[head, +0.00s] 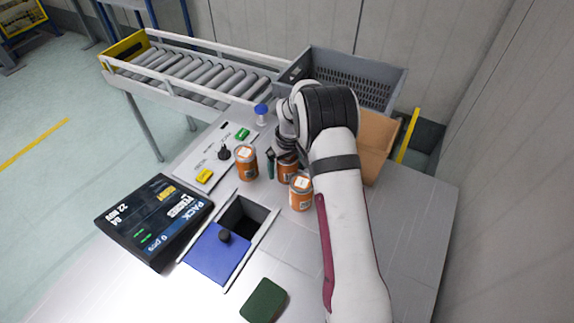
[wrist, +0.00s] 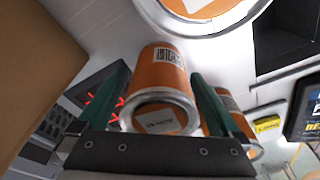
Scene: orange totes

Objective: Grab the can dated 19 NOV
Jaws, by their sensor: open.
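Three orange cans with silver rims and white labels stand on the grey table. In the head view they are a left can (head: 246,163), a front can (head: 301,192) and a middle can (head: 287,168), partly hidden by my arm. My gripper (wrist: 160,84) is open, its green fingers on either side of one can (wrist: 158,70); I cannot tell whether they touch it. That can's end label is too blurred to read. Another can (wrist: 228,103) is partly behind the right finger, and a third (wrist: 200,18) is at the top edge. One finger shows in the head view (head: 270,166).
A dark panel (head: 150,222) reads 22 NOV and PACK. A square opening (head: 243,217) with a blue cover (head: 216,254) lies in front of the cans. A grey crate (head: 350,75), a cardboard box (head: 378,135) and a roller conveyor (head: 195,72) are behind. The front right table is clear.

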